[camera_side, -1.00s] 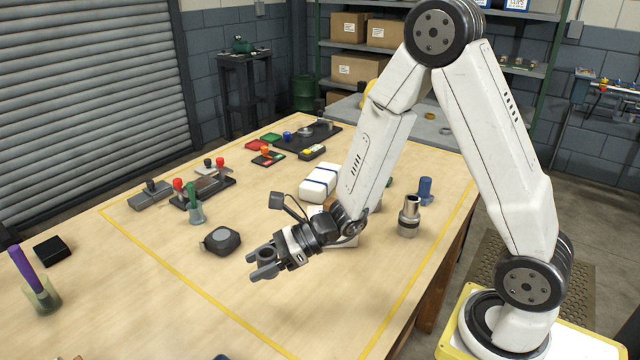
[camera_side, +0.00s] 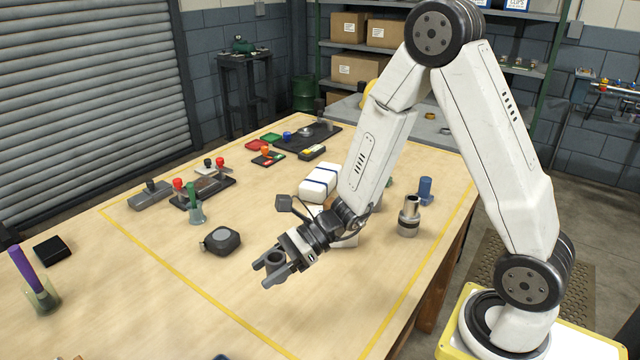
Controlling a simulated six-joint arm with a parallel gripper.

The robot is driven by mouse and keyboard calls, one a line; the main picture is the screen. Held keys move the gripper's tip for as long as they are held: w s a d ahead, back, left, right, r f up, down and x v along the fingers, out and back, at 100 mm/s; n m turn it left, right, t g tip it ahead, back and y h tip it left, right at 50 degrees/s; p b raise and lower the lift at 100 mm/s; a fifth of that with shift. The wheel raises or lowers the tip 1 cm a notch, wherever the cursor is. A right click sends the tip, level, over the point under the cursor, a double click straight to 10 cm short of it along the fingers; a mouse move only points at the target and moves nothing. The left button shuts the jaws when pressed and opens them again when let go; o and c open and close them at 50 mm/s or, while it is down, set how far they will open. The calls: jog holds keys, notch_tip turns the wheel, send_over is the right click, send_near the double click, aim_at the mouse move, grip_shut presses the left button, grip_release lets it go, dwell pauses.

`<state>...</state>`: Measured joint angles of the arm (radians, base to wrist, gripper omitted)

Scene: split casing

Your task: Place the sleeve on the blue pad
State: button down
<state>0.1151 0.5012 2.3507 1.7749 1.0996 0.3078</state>
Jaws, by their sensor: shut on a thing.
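My gripper (camera_side: 268,274) is above the front middle of the wooden table, shut on a dark grey ring-shaped piece, which I take as the sleeve (camera_side: 275,258). The sleeve's open top shows between the fingers; its lower part is hidden by them. The gap between the sleeve and the table cannot be judged well. No blue pad is clearly seen. A small dark blue thing (camera_side: 221,357) is cut off by the bottom edge of the picture, and I cannot tell what it is.
A black tape measure (camera_side: 221,241) lies left of my gripper. A grey casing part (camera_side: 151,196) and a dark fixture (camera_side: 207,189) are further back. White boxes (camera_side: 320,182) stand behind my wrist. A metal cylinder (camera_side: 409,216) stands right. The front table inside the yellow line is clear.

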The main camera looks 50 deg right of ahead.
jog(key=s+d+f+n+g+h, duration=0.2)
jog(key=s+d+n+g+h, duration=0.7)
jog(key=s+d+n+g, duration=1)
jog(key=d+r+n+t+h, duration=0.3)
jog(key=d+r+n+h, duration=0.1)
jog(key=d, duration=0.5)
jog(key=d+r+n+t+h, duration=0.3)
jog(key=d+n+h, duration=0.3)
jog(key=d+n, duration=0.2)
jog(key=d+r+n+t+h, duration=0.3)
jog(key=d+r+n+h, duration=0.3)
jog(key=d, duration=0.3)
jog(key=shift+w+d+n, duration=0.35)
jog(key=shift+d+n, duration=0.05)
jog(key=shift+w+f, duration=0.1)
